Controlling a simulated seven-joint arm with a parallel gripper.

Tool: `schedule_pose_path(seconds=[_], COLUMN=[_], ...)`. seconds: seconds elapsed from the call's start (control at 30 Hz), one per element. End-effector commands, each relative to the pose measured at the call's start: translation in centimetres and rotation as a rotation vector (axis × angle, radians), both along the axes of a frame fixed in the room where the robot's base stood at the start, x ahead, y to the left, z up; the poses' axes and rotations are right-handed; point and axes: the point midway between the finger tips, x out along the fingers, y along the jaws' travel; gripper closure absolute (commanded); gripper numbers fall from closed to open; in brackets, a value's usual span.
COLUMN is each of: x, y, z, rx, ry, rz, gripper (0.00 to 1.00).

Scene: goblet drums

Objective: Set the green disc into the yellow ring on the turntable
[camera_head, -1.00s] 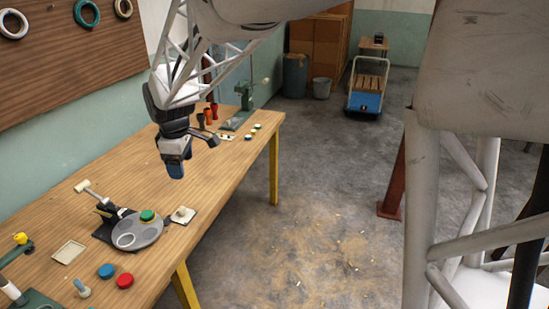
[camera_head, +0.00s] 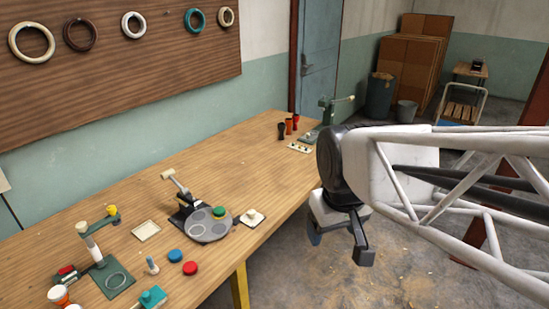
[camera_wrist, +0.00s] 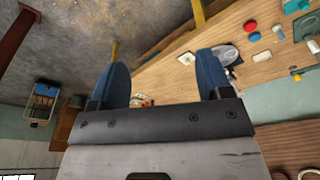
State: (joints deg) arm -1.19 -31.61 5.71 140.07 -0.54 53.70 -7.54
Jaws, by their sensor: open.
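The green disc (camera_head: 219,211) lies flat on the grey turntable (camera_head: 203,231), at the back right part of its plate. A thin yellow edge, seemingly the yellow ring, shows just under the disc; whether the disc is fully seated cannot be told. The turntable's other round spots look grey. My gripper (camera_head: 338,246) is open and empty, off the table's front edge, to the right of the turntable. In the wrist view my two blue fingers (camera_wrist: 162,66) are spread apart. The turntable (camera_wrist: 228,54) shows there partly behind the right finger; the green disc cannot be made out.
A red disc (camera_head: 190,268), a blue disc (camera_head: 175,256) and a small peg (camera_head: 152,265) stand in front of the turntable. A white pad (camera_head: 251,218) and a shallow tray (camera_head: 146,230) flank it. Small drums (camera_head: 289,127) stand at the far end. The table's middle is clear.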

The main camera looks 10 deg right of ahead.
Motion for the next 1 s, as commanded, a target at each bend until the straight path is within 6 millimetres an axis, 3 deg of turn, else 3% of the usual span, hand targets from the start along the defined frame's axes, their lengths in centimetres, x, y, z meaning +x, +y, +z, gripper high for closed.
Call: schedule_pose_path(seconds=[0.1,0.3,1.0], x=[-2.6,-4.7,-5.0], y=[-0.5,-0.9,-1.0], z=[-0.6,-1.2,-1.4], rx=[0.015,0.03,0.033], ry=[-0.012,-0.021,-0.022], rz=[-0.083,-0.163,-0.174], gripper=[0.28,0.28,0.28])
